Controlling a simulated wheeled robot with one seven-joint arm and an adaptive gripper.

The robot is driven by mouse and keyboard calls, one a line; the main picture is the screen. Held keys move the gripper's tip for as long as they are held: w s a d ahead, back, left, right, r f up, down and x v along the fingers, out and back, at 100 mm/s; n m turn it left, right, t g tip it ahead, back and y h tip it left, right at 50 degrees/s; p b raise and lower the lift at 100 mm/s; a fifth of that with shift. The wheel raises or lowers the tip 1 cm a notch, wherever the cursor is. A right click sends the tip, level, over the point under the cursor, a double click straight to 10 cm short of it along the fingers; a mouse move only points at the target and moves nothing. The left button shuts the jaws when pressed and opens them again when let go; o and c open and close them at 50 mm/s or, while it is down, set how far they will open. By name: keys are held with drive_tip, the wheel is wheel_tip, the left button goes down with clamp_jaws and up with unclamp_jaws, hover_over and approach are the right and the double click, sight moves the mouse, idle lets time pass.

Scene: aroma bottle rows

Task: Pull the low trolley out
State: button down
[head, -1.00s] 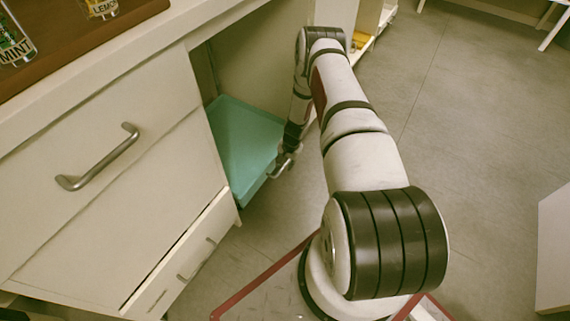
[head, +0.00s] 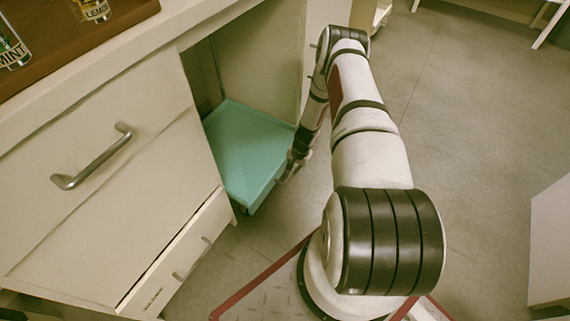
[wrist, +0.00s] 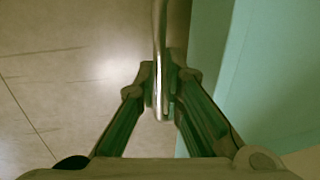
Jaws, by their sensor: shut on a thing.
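The low trolley (head: 245,160) is a teal flat-topped thing in the open bay under the counter, with its near corner out past the cabinet front. It also shows at the right of the wrist view (wrist: 270,75). My gripper (head: 290,168) is at the trolley's right edge. In the wrist view my gripper (wrist: 161,105) is shut on the trolley's metal handle (wrist: 159,50), which runs between the two fingers. The rear of the trolley is partly hidden inside the bay, and its wheels are not visible.
A drawer cabinet (head: 150,190) with bar handles stands left of the bay. A tray (head: 45,40) with labelled bottles is on the counter. Open floor (head: 455,130) lies to the right, with a pale block (head: 550,250) at the right edge.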

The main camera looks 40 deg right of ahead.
drive_tip(key=s+d, duration=0.3)
drive_tip(key=s, duration=0.6)
drive_tip(key=s+d+p, duration=0.1)
drive_tip(key=s+d, duration=0.3)
drive_tip(key=s, duration=0.6)
drive_tip(key=s+d+p, duration=0.1)
drive_tip(key=s+d, duration=0.2)
drive_tip(key=s, duration=0.6)
drive_tip(key=shift+s+d, duration=0.15)
drive_tip(key=shift+s, duration=0.15)
drive_tip(key=c, duration=1.7)
unclamp_jaws()
drive_tip(key=r, duration=0.4)
drive_tip(key=s+r, duration=0.1)
drive_tip(key=r, duration=0.2)
drive_tip(key=s+d+r, duration=0.1)
drive_tip(key=r, duration=0.3)
drive_tip(key=shift+r, duration=0.35)
